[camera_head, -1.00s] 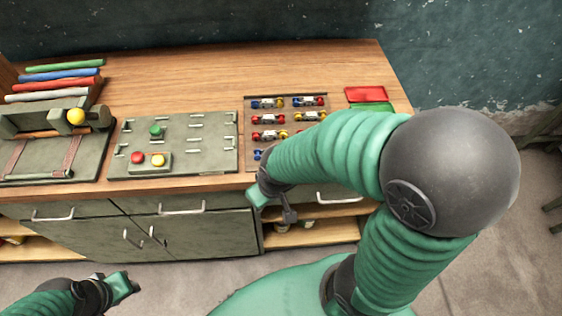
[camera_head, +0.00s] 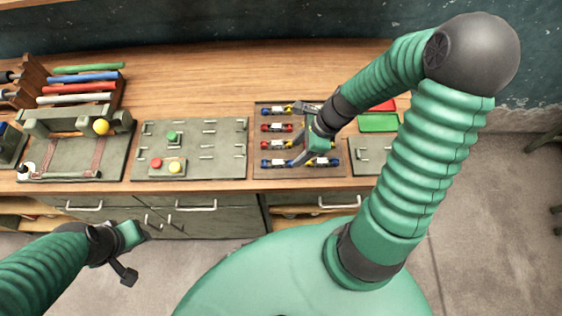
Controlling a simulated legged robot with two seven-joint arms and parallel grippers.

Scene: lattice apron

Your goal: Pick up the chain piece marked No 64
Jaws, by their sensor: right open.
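Several small chain pieces with coloured ends and pale middles lie in rows on a brown tray (camera_head: 300,173) on the bench. My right gripper (camera_head: 302,134) is open and empty above the tray's right part, hiding some right-column pieces. My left gripper (camera_head: 134,256) is open and empty in front of the bench, low at the left.
A grey-green panel (camera_head: 222,163) with slots and red, yellow and green knobs lies left of the tray. Further left are a fixture with a yellow ball (camera_head: 101,126) and a rack of coloured rods (camera_head: 87,77). A green tray (camera_head: 378,122) lies right. The bench behind is clear.

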